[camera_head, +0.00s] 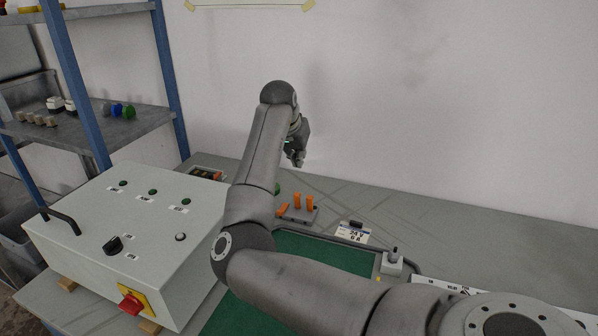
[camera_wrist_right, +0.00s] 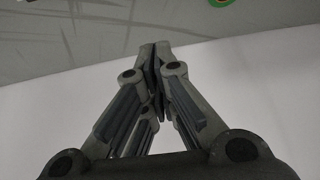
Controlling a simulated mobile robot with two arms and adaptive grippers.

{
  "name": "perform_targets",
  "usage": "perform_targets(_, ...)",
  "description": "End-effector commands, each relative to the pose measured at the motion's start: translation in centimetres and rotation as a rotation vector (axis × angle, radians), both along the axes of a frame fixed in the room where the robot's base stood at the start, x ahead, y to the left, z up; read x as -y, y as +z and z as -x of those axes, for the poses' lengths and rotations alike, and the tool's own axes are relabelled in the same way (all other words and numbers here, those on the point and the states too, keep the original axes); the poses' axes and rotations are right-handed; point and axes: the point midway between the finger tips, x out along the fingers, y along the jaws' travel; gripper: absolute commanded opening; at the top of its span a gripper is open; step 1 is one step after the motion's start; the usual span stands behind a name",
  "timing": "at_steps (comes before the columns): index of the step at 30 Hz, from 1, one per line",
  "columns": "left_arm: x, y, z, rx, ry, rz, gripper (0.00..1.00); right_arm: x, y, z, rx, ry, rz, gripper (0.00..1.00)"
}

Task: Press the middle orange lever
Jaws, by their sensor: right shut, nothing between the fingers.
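Orange levers stand in a small grey block on the table. The middle orange lever (camera_head: 297,200) is upright between a right lever (camera_head: 308,202) and a left one (camera_head: 282,210) that leans left. My right gripper (camera_head: 299,160) hangs in the air above the levers in the head view, apart from them. In the wrist view the fingers of my right gripper (camera_wrist_right: 155,48) meet at the tips, shut and empty. The levers do not show clearly in the wrist view. My left gripper is in neither view.
A grey control box (camera_head: 150,225) with a red knob (camera_head: 131,303) stands at the left. A green mat (camera_head: 325,252) lies in front of the levers, partly behind my right arm. A label card (camera_head: 352,233) and a small switch (camera_head: 393,262) are to the right. The table's back right is clear.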

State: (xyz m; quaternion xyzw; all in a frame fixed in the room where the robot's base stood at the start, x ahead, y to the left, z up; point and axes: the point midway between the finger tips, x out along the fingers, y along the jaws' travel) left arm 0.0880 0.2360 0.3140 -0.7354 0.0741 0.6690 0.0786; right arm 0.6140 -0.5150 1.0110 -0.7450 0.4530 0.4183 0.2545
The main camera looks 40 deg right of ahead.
Motion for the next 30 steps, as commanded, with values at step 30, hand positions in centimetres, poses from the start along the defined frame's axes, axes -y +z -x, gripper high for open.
perform_targets(30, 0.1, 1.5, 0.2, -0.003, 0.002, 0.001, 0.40, 0.8, -8.9, -0.4, 0.000, 0.000, -0.001, 0.00)
